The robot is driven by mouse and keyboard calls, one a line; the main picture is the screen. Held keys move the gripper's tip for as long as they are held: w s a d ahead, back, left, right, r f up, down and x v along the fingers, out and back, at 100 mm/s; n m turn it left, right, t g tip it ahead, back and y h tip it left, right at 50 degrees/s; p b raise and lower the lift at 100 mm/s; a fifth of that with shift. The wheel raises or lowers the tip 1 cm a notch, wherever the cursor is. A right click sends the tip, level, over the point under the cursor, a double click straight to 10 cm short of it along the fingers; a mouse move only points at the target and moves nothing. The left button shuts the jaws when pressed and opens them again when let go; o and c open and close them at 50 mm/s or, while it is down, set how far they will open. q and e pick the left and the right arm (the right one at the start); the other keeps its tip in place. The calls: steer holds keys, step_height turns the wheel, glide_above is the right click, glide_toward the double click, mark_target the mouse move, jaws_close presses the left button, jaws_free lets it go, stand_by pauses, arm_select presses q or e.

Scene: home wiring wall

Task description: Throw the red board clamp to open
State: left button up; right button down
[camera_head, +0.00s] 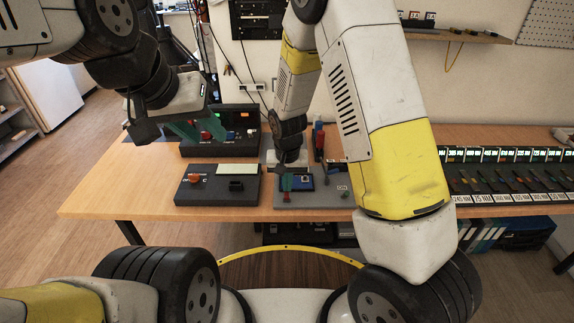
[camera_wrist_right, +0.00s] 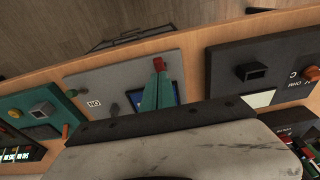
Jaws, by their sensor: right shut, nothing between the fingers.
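The red clamp part (camera_wrist_right: 160,63) shows in the right wrist view as a small red block on the grey fixture (camera_wrist_right: 100,80), beside a blue board (camera_wrist_right: 136,98). My right gripper (camera_wrist_right: 158,80) is shut and empty. Its green fingertips are close to the red block; I cannot tell whether they touch it. In the head view this gripper (camera_head: 285,184) points down over the grey fixture (camera_head: 318,199), next to the blue board (camera_head: 303,181). The clamp is too small there to judge its position. My left gripper (camera_head: 198,130) is raised at the left, its green fingers apart and empty.
A dark box (camera_head: 217,196) with an orange knob and black socket stands left of the fixture. Another dark unit (camera_head: 205,149) stands behind it. In the right wrist view a teal fixture (camera_wrist_right: 45,122) lies on the other side. A tool rack (camera_head: 505,180) stands at the right.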

mark_target(288, 195)
steer(key=shift+s+f, duration=0.35)
steer(key=shift+s, duration=0.35)
steer(key=shift+s+f, duration=0.35)
steer(key=shift+s, duration=0.35)
steer(key=shift+s+f, duration=0.15)
steer(key=shift+s, duration=0.15)
steer(key=shift+w+r, duration=0.2)
steer(key=shift+r, duration=0.45)
steer(key=shift+w+r, duration=0.2)
steer(key=shift+r, duration=0.4)
steer(key=r, duration=0.1)
steer(key=w+r, duration=0.1)
steer(key=r, duration=0.1)
steer(key=s+r, duration=0.5)
steer(key=s, duration=0.3)
steer(key=shift+s+r, duration=0.2)
steer(key=shift+s, duration=0.1)
